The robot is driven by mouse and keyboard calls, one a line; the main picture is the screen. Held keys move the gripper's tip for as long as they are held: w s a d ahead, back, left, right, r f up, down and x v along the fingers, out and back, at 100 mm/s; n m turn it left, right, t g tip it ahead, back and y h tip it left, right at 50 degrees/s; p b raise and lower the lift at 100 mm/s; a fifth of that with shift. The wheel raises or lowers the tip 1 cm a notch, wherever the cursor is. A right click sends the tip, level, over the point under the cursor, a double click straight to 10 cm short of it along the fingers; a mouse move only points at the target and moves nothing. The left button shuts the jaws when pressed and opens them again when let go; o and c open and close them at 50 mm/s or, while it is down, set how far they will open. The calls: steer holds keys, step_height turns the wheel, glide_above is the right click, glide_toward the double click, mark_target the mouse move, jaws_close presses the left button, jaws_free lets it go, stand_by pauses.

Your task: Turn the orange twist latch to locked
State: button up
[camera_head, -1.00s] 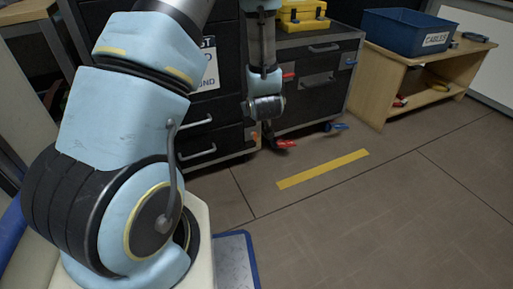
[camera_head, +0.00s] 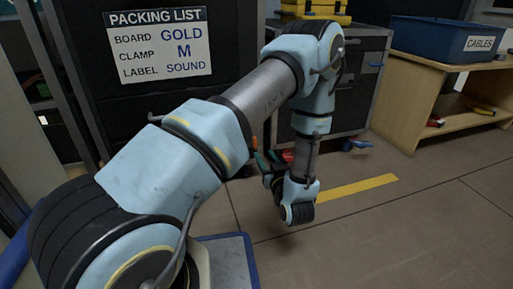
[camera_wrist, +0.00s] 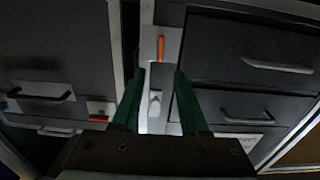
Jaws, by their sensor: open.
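The orange twist latch (camera_wrist: 161,48) shows in the wrist view as a small upright bar on a pale plate between two dark cabinet fronts. My gripper (camera_wrist: 158,73) is open, with its two green fingers apart and nothing visible between them. In that picture the latch lies just beyond the fingertips, roughly centred between them, and no contact shows. In the head view my gripper's green fingers (camera_head: 263,160) are partly visible near the cabinet front, beside my wrist.
A white fitting (camera_wrist: 155,102) sits below the latch. Drawer handles (camera_wrist: 278,65) stick out on both sides. A packing list sign (camera_head: 160,47) hangs on the dark case. A bench (camera_head: 412,100) with a blue cables bin (camera_head: 430,38) stands right. The floor at right is clear.

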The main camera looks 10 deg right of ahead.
steer(key=w+a+b, duration=0.1)
steer(key=w+b, duration=0.3)
steer(key=w, duration=0.5)
steer(key=shift+w+a, duration=0.1)
jaws_close()
